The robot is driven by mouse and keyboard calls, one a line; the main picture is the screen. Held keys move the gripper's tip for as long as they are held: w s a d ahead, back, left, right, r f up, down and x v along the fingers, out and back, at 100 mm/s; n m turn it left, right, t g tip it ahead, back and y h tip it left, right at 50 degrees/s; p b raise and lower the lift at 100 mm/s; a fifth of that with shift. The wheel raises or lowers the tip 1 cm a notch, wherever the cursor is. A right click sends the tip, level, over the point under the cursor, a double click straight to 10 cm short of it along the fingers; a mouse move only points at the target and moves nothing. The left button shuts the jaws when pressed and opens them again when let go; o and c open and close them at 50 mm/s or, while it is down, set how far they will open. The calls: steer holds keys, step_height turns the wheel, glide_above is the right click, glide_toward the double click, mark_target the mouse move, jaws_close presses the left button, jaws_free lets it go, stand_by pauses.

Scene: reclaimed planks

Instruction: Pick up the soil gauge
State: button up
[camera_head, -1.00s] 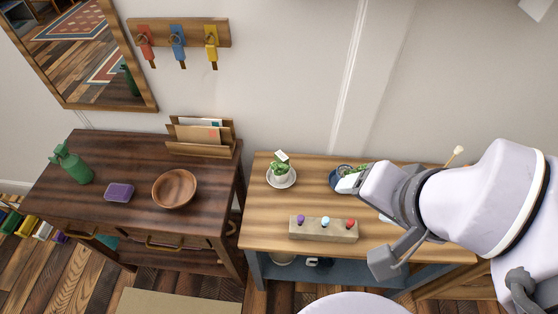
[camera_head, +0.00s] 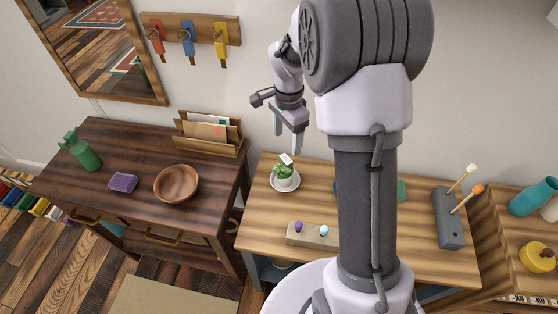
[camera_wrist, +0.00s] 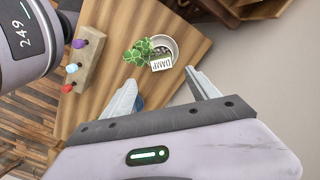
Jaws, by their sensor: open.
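The soil gauge (camera_head: 286,159) is a small white tag standing in a potted plant (camera_head: 283,172) with green leaves, in a white pot on a saucer, on the light wood bench. In the wrist view the gauge (camera_wrist: 161,64) reads DAMP and faces me, in front of the white pot (camera_wrist: 168,43). My gripper (camera_head: 287,143) is open and empty, fingers pointing down, above the plant. In the wrist view the gauge lies just beyond the gap between my fingertips (camera_wrist: 160,77). The gauge's lower end is hidden in the plant.
A block with coloured knobs (camera_head: 312,235) sits at the bench's front. A grey holder with two sticks (camera_head: 449,217) stands to the right. My arm hides the bench's middle. The dark table (camera_head: 135,150) on the left holds a wooden bowl (camera_head: 176,184).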

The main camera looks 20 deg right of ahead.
step_height(320, 180, down, 10)
steer(key=b, duration=0.4)
steer(key=shift+w+f, duration=0.15)
steer(key=shift+f, duration=0.05)
steer(key=shift+r, duration=0.1)
steer(key=shift+c, duration=1.1)
jaws_close()
step_height(320, 180, up, 11)
steer(key=p, duration=0.5)
step_height(320, 180, up, 5)
steer(key=p, duration=0.4)
glide_above(286, 159)
